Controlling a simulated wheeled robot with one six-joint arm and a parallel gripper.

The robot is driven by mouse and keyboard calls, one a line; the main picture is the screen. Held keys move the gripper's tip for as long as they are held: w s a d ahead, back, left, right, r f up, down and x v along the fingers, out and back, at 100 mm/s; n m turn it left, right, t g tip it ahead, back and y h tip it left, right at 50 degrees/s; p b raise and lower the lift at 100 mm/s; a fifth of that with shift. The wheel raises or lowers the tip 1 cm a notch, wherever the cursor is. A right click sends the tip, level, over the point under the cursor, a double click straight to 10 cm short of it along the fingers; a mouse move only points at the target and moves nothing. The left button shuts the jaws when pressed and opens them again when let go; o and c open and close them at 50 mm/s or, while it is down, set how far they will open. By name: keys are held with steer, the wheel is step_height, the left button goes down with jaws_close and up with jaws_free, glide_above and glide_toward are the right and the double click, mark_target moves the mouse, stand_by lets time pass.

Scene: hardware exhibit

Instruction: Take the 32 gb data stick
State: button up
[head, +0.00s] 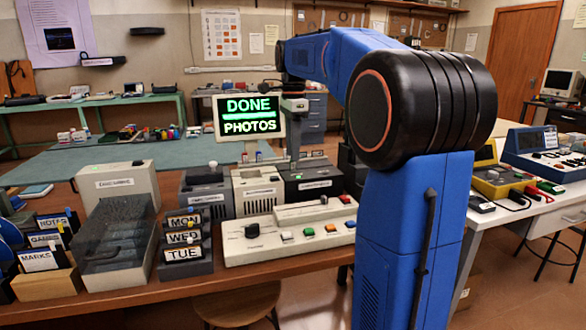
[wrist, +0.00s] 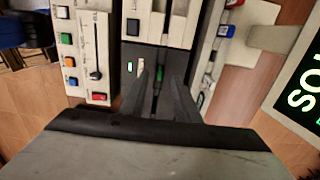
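I cannot read a 32 gb label on anything in either view. I see no clear contact. In the head view my gripper (head: 293,104) is small and partly hidden by the arm, above the row of devices beside the screen. A blue-ended piece (wrist: 227,31) lies to the right in the wrist view.
The screen (head: 249,116) reads DONE PHOTOS, close to my gripper. A light control panel (head: 270,236) with coloured buttons is in front of the devices. Labelled bins (head: 185,254) and a clear-lidded box (head: 117,240) stand at the left. A stool (head: 236,300) is below the table edge.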

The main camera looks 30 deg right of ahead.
steer(key=shift+f, duration=1.05)
jaws_close()
